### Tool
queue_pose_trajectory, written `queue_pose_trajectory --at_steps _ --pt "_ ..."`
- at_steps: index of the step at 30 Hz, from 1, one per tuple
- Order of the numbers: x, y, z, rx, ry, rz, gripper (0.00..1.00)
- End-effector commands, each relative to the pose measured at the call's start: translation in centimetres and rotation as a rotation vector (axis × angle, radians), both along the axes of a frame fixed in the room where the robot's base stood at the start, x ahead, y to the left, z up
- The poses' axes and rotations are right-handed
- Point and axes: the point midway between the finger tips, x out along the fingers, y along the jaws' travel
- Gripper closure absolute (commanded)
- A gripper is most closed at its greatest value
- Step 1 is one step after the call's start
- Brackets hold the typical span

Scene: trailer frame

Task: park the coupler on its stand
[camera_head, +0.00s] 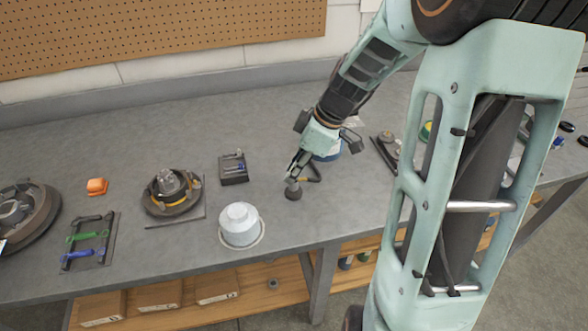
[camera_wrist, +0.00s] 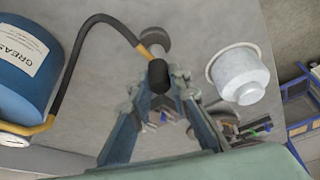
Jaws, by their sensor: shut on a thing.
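The coupler (camera_wrist: 158,75) is a short black cylinder in the wrist view, with a yellow fitting (camera_wrist: 145,50) joining it to a black hose (camera_wrist: 72,60). My gripper (camera_wrist: 170,78) is shut on the coupler; its fingertips also show in the head view (camera_head: 291,174). A small round dark grey stand (camera_head: 293,191) is on the bench just below my fingertips. In the wrist view a grey round piece (camera_wrist: 154,38), likely this stand, shows just beyond the coupler. I cannot tell whether the coupler touches it. The hose leads to a blue grease drum (camera_wrist: 22,70), partly hidden by my arm in the head view (camera_head: 330,151).
A white lidded pot (camera_head: 239,222) stands at the bench's front edge. Bare bench (camera_head: 270,130) is behind the tray.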

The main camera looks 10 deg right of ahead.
Motion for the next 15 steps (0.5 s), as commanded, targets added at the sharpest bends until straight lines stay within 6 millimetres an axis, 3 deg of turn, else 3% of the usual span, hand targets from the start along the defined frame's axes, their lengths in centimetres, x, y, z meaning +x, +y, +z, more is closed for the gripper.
queue_pose_trajectory --at_steps 15 --pt "0.05 -0.01 -0.62 0.0 -0.001 0.0 1.0"
